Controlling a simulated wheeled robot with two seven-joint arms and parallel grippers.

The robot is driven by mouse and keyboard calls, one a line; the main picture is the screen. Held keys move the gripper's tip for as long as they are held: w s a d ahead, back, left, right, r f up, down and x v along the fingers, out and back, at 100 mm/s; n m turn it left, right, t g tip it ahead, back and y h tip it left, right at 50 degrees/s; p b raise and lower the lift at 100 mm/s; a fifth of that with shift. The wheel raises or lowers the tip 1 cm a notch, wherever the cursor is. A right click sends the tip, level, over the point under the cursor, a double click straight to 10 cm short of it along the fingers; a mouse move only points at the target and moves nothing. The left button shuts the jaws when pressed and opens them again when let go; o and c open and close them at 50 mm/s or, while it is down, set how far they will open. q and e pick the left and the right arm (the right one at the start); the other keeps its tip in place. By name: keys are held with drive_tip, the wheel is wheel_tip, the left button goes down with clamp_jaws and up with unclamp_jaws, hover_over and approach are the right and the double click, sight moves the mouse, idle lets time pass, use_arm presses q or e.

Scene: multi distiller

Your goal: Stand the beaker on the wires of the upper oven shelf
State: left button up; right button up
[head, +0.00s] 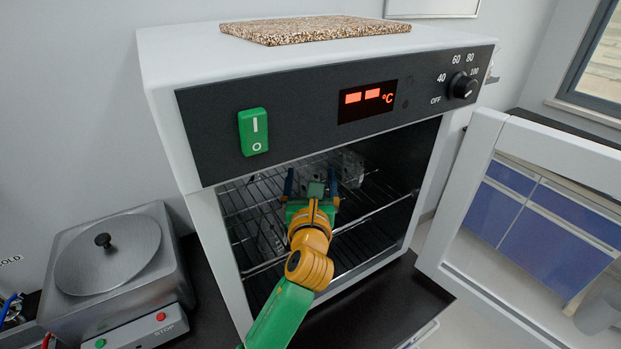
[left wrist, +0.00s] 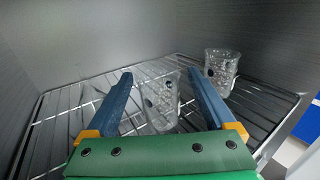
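A clear glass beaker (left wrist: 158,104) shows in the left wrist view between my left gripper's blue fingers, on or just above the shelf wires. There is a visible gap between it and each finger. My left gripper (head: 312,176) is inside the oven at the level of the upper shelf, fingers spread and pointing inward. The upper wire shelf (head: 375,195) runs under and around it; it also shows in the left wrist view (left wrist: 62,112). My gripper hides most of the beaker in the head view. My right gripper is not in view.
A second glass vessel (left wrist: 222,68) stands on the shelf at the right in the left wrist view. The oven door (head: 480,190) is swung open to the right. The shelf's left part looks clear.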

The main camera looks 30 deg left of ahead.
use_arm(q)
drive_tip(key=b+v, duration=0.2)
drive_tip(key=v, duration=1)
